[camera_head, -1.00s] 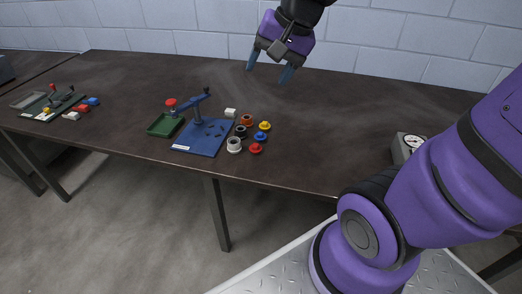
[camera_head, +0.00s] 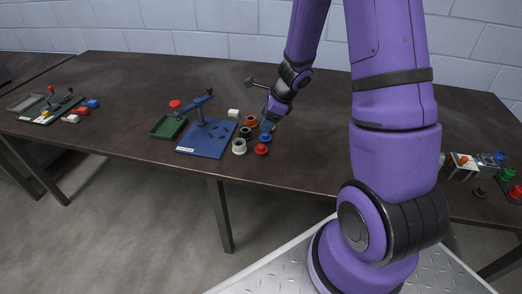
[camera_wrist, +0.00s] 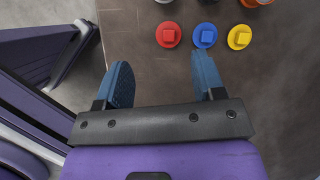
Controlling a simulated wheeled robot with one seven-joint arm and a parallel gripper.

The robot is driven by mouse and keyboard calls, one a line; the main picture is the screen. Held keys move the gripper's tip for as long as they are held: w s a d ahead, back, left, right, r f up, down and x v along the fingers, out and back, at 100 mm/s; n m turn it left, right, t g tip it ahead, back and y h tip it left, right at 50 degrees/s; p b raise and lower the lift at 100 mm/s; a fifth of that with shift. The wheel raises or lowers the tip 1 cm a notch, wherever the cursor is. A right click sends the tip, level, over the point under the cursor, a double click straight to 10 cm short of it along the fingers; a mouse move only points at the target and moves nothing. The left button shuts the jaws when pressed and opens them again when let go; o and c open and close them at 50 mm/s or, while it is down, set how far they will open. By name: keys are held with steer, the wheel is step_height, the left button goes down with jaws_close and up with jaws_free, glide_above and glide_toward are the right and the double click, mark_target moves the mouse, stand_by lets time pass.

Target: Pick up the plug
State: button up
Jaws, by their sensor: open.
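Three small coloured plug-like pieces, each a round flange with a square knob, lie on the dark table: a red one (camera_wrist: 168,34), a blue one (camera_wrist: 204,35) and a yellow one (camera_wrist: 239,37). In the head view the red (camera_head: 261,150) and blue (camera_head: 265,138) pieces show clearly, while the yellow one is largely hidden by my gripper (camera_head: 268,122). Which piece the task means by the plug is not clear. In the wrist view my gripper (camera_wrist: 162,72) is open and empty, its blue fingers apart, with the coloured pieces just beyond the fingertips.
A white ring (camera_head: 239,147), a dark ring (camera_head: 245,132) and an orange ring (camera_head: 250,120) stand beside the plugs. Left are a blue fixture plate (camera_head: 205,145) with a lever and a green tray (camera_head: 168,127). More small parts lie at both table ends.

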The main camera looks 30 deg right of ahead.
steer(key=m, duration=0.2)
glide_toward(262, 146)
steer(key=a, duration=0.1)
steer(key=x, duration=0.5)
steer(key=shift+w+d, duration=0.1)
steer(key=shift+d+x, duration=0.15)
steer(key=shift+x, duration=1.2)
steer(key=shift+d+x, duration=0.15)
steer(key=shift+x, duration=1.15)
steer(key=c, duration=0.7)
